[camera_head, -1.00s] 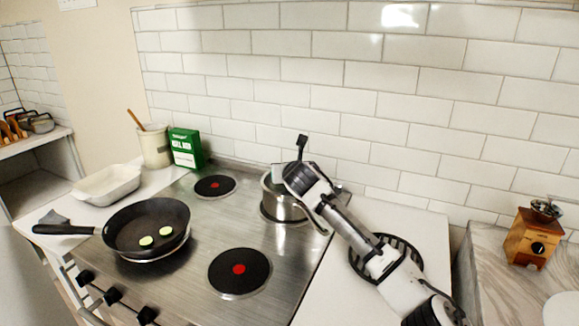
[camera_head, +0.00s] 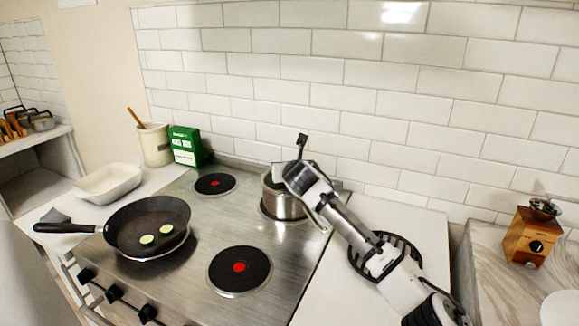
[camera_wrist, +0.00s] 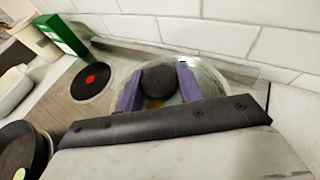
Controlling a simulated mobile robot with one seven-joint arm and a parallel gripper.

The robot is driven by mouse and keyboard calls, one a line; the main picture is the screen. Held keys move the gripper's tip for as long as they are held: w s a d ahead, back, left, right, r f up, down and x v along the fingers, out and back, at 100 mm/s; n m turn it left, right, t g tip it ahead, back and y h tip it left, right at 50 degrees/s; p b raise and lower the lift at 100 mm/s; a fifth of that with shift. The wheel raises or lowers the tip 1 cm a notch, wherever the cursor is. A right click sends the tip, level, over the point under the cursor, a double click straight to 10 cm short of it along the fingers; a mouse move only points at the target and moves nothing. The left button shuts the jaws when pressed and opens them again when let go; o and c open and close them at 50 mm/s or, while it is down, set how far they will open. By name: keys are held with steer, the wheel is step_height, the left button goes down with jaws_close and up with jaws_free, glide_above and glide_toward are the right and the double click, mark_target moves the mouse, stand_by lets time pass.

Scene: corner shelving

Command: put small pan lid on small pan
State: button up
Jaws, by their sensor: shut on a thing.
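The small pan (camera_head: 283,207) is a steel saucepan on the back right burner of the hob. My gripper (camera_wrist: 158,82) is right above it, with its purple fingers shut on the dark round knob of the small pan lid (camera_wrist: 212,80). The lid is clear glass and shows around the fingers in the wrist view. In the head view my gripper (camera_head: 284,174) hides most of the lid and the pan's far rim. The lid is at the pan's top; I cannot tell whether it rests on the rim or is just above it.
A black frying pan (camera_head: 130,232) with green slices stands at the hob's left. Two bare burners (camera_head: 240,271) show red centres. A white dish (camera_head: 106,183), a utensil pot (camera_head: 154,146) and a green box (camera_head: 187,147) stand behind left. The tiled wall is close behind the small pan.

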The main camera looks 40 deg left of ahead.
steer(key=o, duration=1.2)
